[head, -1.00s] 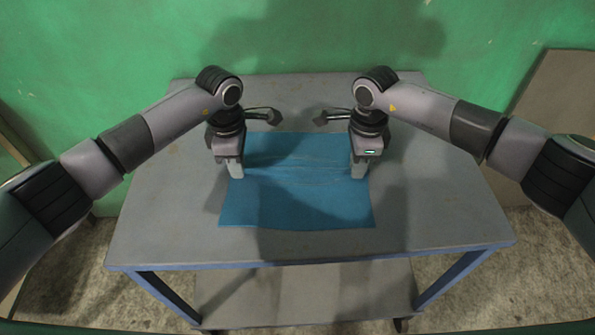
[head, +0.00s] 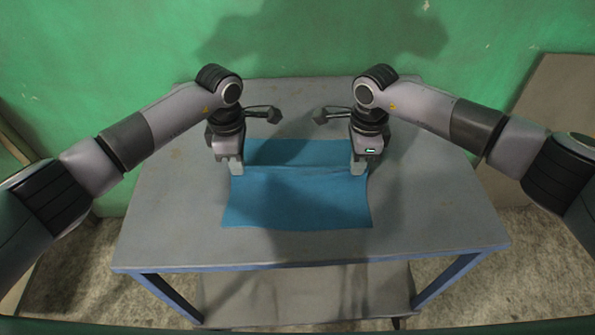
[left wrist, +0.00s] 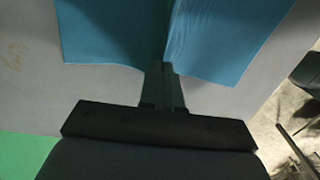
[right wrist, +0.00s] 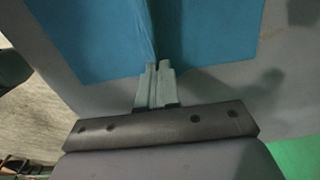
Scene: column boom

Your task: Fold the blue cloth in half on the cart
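The blue cloth (head: 296,203) lies on the grey cart top (head: 430,215). A straight raised ridge crosses it from left to right between my two grippers, with cloth spread on both sides. My left gripper (head: 237,168) points down at the cloth's left edge, its fingers shut on the cloth (left wrist: 110,35). My right gripper (head: 358,168) does the same at the right edge, and its closed fingers meet the ridge in the right wrist view (right wrist: 155,66). The cloth's far part is partly in shadow.
The cart top is bare around the cloth, with free room left, right and in front. A lower shelf (head: 300,292) shows beneath. A green wall (head: 300,35) stands behind the cart, and a brown panel (head: 560,110) leans at the right.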

